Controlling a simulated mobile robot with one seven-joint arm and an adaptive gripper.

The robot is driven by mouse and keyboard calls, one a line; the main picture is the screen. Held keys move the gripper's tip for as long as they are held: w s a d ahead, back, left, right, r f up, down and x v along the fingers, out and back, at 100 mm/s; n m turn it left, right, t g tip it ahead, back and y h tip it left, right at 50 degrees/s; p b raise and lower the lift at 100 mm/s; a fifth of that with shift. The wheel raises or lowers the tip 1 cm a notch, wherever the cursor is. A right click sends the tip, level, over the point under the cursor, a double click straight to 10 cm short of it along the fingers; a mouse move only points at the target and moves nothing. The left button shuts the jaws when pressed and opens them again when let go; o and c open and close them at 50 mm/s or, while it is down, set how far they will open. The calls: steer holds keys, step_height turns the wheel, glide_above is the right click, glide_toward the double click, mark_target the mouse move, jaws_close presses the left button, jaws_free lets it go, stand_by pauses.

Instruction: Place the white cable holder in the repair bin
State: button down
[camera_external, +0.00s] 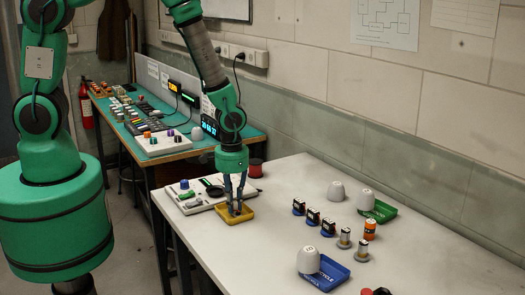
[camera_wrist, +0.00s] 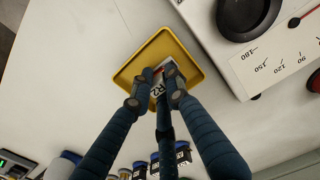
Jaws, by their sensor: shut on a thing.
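My gripper (camera_external: 236,212) points down at a shallow yellow tray (camera_external: 250,209) on the white table. In the wrist view its fingers (camera_wrist: 158,88) are closed together on a small piece with a white face (camera_wrist: 157,89), dark characters and a little red. The fingers cover most of it, so I cannot tell its full shape or whether it touches the tray floor. The yellow tray (camera_wrist: 128,75) lies right below the fingers. No label on it is legible, so I cannot confirm it is the repair bin.
A white panel with a black knob (camera_wrist: 245,12) borders the tray. To the right are a blue tray (camera_external: 335,272), a green tray (camera_external: 384,212), white cups (camera_external: 308,261) and several small dark modules (camera_external: 313,216). The table's front middle is clear.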

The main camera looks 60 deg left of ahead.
steer(key=shift+f, duration=0.1)
steer(key=c, duration=1.7)
jaws_free()
step_height(320, 180, up, 12)
steer(key=shift+r, duration=0.1)
